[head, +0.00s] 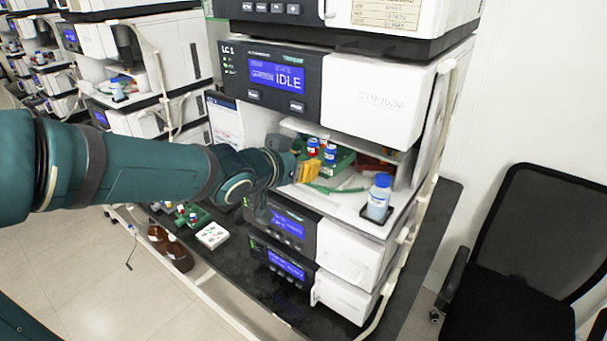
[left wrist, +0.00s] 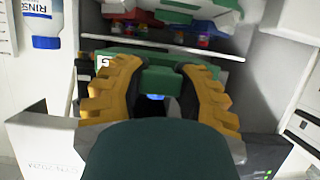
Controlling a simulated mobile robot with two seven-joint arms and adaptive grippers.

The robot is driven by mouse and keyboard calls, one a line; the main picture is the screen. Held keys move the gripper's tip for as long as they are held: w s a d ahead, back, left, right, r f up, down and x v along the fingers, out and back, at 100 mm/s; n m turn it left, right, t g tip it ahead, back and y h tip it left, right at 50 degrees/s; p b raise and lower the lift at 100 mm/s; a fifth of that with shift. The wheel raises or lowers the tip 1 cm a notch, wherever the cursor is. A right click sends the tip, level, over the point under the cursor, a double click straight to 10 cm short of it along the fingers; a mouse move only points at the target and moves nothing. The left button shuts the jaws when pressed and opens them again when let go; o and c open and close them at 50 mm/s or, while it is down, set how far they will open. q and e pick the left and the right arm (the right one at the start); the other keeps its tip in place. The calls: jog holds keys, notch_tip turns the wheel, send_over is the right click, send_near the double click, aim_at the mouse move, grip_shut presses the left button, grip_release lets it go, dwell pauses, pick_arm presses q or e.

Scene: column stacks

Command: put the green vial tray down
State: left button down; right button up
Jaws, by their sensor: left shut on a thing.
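The green vial tray (head: 344,163) carries vials with blue caps (head: 330,149) and is in the open bay of the LC 1 stack. My left gripper (head: 307,173), with yellow fingers, reaches in from the left and is shut on the tray's near side. In the left wrist view the green tray (left wrist: 162,80) shows between the two yellow fingers. The bay's white shelf (head: 345,203) lies below the tray. I cannot tell whether the tray touches it. My right gripper is not in view.
A rinse bottle (head: 379,198) stands in a dark holder at the shelf's front right corner. A red tray (head: 376,164) is farther back in the bay. Brown bottles (head: 178,255) stand lower left, and a black chair (head: 530,255) is at right.

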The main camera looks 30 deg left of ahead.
aim_at(302, 152)
pick_arm(q)
jog(key=w, duration=0.1)
jog(key=w+a, duration=0.1)
jog(key=w, duration=0.1)
jog(key=shift+w+a+r+p, duration=0.1)
jog(key=shift+w+a+p, duration=0.25)
jog(key=shift+w+a, duration=0.05)
notch_tip(302, 152, down, 2)
jog(key=shift+b, duration=0.65)
notch_tip(302, 152, down, 5)
jog(key=shift+w+r+b, duration=0.1)
jog(key=shift+b, duration=1.1)
jog(key=shift+w+a, duration=0.1)
jog(key=shift+w, duration=0.05)
jog(key=shift+f, duration=0.2)
jog(key=c, duration=0.6)
grip_release()
